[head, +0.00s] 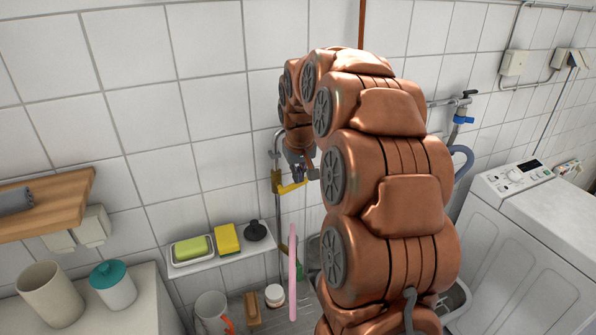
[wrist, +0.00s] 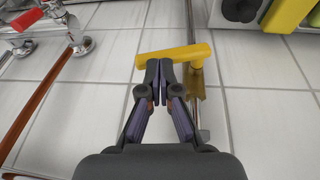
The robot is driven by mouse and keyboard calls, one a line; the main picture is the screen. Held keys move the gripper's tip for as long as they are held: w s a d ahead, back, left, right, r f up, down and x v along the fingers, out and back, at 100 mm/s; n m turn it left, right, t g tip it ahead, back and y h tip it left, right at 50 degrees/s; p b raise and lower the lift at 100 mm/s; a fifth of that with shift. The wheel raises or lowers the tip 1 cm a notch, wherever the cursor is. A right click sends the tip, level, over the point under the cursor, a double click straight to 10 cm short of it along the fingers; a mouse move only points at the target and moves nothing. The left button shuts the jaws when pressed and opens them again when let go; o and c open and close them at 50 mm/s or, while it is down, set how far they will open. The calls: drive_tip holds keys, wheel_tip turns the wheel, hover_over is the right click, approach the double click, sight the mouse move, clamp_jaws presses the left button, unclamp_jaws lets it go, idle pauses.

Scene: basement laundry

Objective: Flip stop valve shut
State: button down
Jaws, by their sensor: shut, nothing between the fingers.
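The stop valve has a yellow lever (head: 291,187) on a thin metal pipe on the tiled wall. In the wrist view the yellow lever (wrist: 180,56) lies crosswise to the pipe (wrist: 196,92), reaching out to the left of it. My gripper (wrist: 160,66) is shut and empty, with its fingertips together right at the lever's edge. I cannot tell whether they touch it. In the head view my gripper (head: 298,171) is small, just above the lever, and partly hidden by my arm.
A wall shelf (head: 218,250) with a green soap, a yellow sponge and a dark stopper is left of the pipe. A pink stick (head: 292,272) stands below the valve. A red-handled tap (wrist: 78,42) shows in the wrist view. A washing machine (head: 530,225) is at right.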

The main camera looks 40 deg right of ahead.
drive_tip(key=shift+f, duration=0.1)
drive_tip(key=y+b, duration=0.1)
drive_tip(key=b, duration=0.1)
drive_tip(key=d+f+y+b, duration=0.1)
drive_tip(key=y+b, duration=0.1)
drive_tip(key=shift+s+d+f+m+t+b, duration=0.1)
drive_tip(key=shift+s+f+m+t+b, duration=0.05)
drive_tip(key=shift+m+t+b, duration=0.2)
idle(0.6)
drive_tip(key=w+a+b+v, duration=0.1)
drive_tip(key=v, duration=1.4)
drive_tip(key=shift+w+d+r+b, duration=0.2)
drive_tip(key=shift+w+r+b, duration=0.05)
drive_tip(key=shift+r+b, duration=0.1)
